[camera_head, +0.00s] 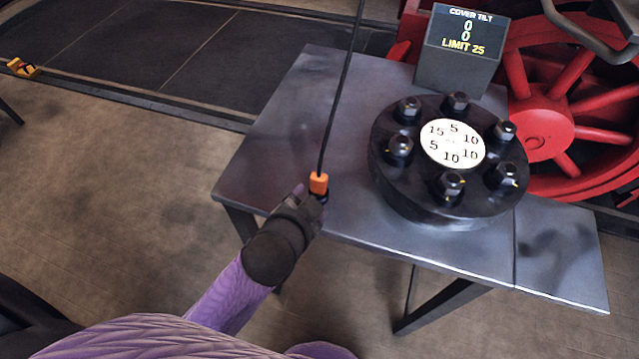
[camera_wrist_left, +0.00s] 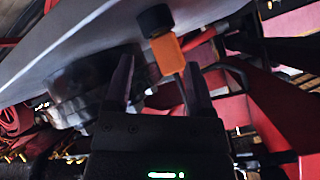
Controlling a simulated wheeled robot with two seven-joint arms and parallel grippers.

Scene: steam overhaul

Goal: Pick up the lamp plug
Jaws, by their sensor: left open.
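The lamp plug (camera_head: 318,183) is a small orange block with a dark end, at the near left edge of the grey table. A thin black cable (camera_head: 341,95) runs up from it and out of the head view. My left gripper (camera_head: 310,199) is at the plug, partly overlapping it in the head view. In the left wrist view, the orange plug (camera_wrist_left: 167,55) shows just past and between the open fingertips (camera_wrist_left: 158,64), closer to the right finger. Contact cannot be told. My right gripper is not in view.
The table (camera_head: 275,130) carries a round black cover (camera_head: 450,205) with several bolts and a white numbered disc. A display (camera_head: 459,50) reading "COVER TILT" stands behind it. A red spoked wheel (camera_head: 545,125) is at the right. The table's left part is clear.

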